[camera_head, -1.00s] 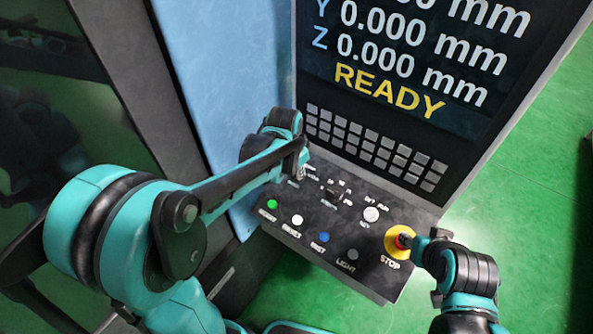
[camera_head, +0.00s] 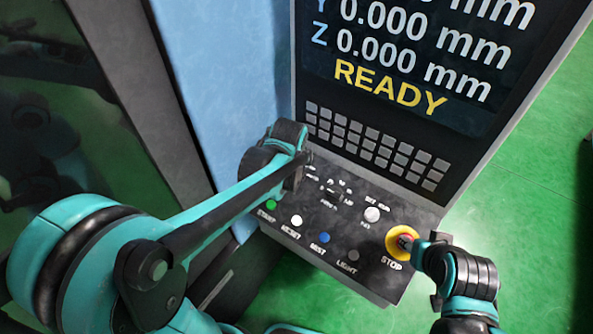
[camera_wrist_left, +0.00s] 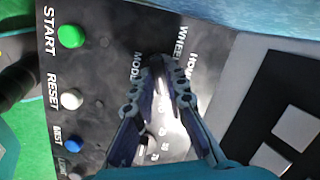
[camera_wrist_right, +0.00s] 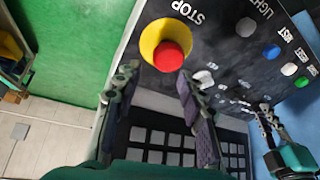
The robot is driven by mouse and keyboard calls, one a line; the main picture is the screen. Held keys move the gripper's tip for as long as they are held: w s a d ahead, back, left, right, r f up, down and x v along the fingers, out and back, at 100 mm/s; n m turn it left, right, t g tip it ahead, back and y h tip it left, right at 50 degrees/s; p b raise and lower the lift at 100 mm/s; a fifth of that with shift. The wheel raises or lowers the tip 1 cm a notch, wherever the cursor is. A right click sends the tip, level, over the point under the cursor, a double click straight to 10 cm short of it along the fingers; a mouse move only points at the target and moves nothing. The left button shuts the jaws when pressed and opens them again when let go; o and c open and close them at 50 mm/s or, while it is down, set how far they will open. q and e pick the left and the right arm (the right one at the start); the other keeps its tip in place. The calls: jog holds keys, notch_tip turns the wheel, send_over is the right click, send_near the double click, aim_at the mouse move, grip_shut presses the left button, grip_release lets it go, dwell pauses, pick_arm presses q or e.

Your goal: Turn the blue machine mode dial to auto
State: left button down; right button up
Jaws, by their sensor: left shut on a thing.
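The machine's control panel (camera_head: 310,235) slopes below the screen. Which label the dial points to cannot be seen. My right gripper (camera_wrist_right: 153,80) is open and empty, close to the red and yellow STOP button (camera_wrist_right: 170,52).
Green START (camera_head: 271,205), white RESET (camera_head: 297,221), blue MIST (camera_head: 324,238) and grey LIGHT (camera_head: 352,255) buttons line the panel's front. A pale round switch (camera_head: 372,214) sits right of centre. The keypad (camera_head: 370,148) and READY screen (camera_head: 420,60) rise behind.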

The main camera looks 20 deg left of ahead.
pick_arm(q)
jog(key=shift+m, duration=0.4)
jog(key=c, duration=1.5)
grip_release()
jog(key=shift+c, duration=0.2)
jog(key=v, duration=1.2)
jog(key=shift+s, duration=0.15)
